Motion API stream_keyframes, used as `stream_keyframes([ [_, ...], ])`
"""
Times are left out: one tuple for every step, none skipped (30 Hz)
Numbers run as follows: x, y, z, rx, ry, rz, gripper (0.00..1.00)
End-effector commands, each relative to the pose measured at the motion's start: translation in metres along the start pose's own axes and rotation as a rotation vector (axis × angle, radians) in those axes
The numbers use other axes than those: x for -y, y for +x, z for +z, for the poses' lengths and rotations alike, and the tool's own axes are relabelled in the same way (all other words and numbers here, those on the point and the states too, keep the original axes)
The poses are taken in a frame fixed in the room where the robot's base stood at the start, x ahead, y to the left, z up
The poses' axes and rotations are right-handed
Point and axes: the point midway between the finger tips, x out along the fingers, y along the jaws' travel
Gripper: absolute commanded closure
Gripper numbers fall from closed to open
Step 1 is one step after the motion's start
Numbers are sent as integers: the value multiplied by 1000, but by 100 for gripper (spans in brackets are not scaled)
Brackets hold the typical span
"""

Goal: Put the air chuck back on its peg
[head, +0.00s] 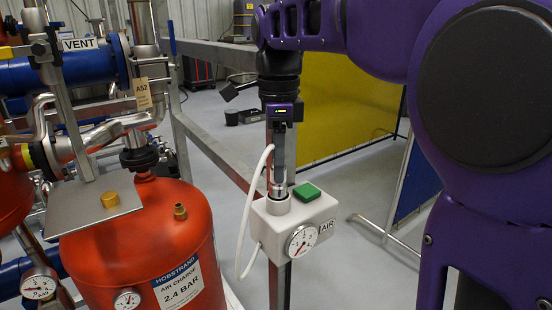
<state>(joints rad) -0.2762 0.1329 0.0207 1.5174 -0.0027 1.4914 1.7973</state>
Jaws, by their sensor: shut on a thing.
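My gripper (279,172) points straight down, shut on the air chuck (279,190), a small silver fitting. The fingers hide most of the chuck. The chuck's lower end is at the grey round collar (278,206) on top of the white AIR box (312,218). I cannot tell whether it is inside the collar or just above it. No separate peg can be made out. A white hose (243,215) loops from beside the gripper down to the box's left side.
The box carries a green button (307,192) and a round gauge (302,241) and stands on a metal post. A red tank (145,245) with an open metal plate (95,212) is close on the left. A yellow panel (350,105) stands behind, right of the frame rail.

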Motion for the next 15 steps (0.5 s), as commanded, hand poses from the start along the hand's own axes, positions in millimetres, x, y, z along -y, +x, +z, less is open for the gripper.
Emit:
stream_keyframes([
  [0, 0, 0, 0, 0, 0, 100],
  [0, 1, 0, 0, 0, 0, 100],
  [0, 2, 0, 0, 0, 0, 100],
  [0, 3, 0, 0, 0, 0, 100],
  [0, 4, 0, 0, 0, 0, 100],
  [0, 5, 0, 0, 0, 0, 100],
  [0, 6, 0, 0, 0, 0, 100],
  [0, 7, 0, 0, 0, 0, 100],
  [0, 8, 0, 0, 0, 0, 100],
  [0, 9, 0, 0, 0, 0, 100],
  [0, 10, 0, 0, 0, 0, 100],
  [0, 11, 0, 0, 0, 0, 100],
  [0, 12, 0, 0, 0, 0, 100],
  [0, 13, 0, 0, 0, -1, 100],
  [0, 14, 0, 0, 0, -1, 100],
])
